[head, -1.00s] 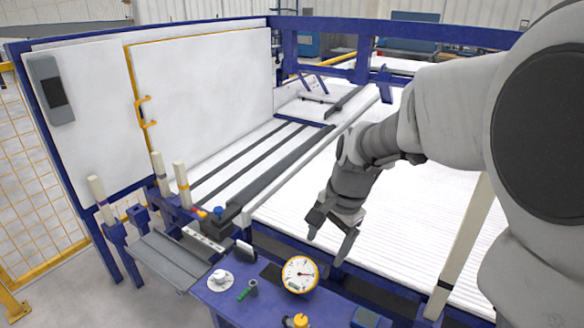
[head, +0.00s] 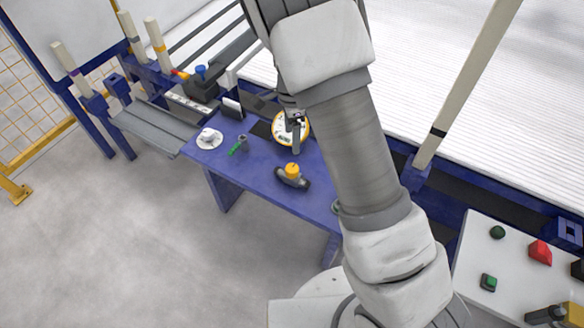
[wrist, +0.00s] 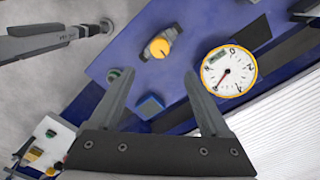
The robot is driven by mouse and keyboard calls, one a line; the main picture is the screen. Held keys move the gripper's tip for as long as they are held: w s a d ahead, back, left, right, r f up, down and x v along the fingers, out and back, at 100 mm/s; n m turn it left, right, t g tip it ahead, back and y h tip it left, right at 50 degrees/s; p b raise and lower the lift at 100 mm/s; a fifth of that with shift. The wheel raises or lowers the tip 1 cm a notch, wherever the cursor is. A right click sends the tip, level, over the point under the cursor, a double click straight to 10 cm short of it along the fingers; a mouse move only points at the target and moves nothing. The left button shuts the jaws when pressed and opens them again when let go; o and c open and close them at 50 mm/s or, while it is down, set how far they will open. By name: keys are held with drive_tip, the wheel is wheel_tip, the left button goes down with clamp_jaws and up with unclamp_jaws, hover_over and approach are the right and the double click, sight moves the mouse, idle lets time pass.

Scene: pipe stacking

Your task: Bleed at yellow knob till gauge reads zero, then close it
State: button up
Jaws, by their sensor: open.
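The yellow knob (head: 292,170) sits on a dark fitting on the blue bench, and it also shows in the wrist view (wrist: 160,48). The round gauge (head: 280,132) has a white face and a yellow rim. In the wrist view the gauge (wrist: 236,77) shows a red needle pointing away from the 0 mark, toward the lower left; the exact value is too small to read. My gripper (wrist: 158,75) is open and empty. Its fingertips lie just below the knob in the wrist view, apart from it. In the head view my arm partly covers the gauge.
A blue box (wrist: 150,106) shows in the wrist view. A panel with buttons (head: 480,255) stands at right. Grey floor is clear at left.

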sight(292, 168)
wheel_tip(292, 168, down, 14)
drive_tip(key=b, duration=0.4)
drive_tip(key=shift+f, duration=0.1)
clamp_jaws()
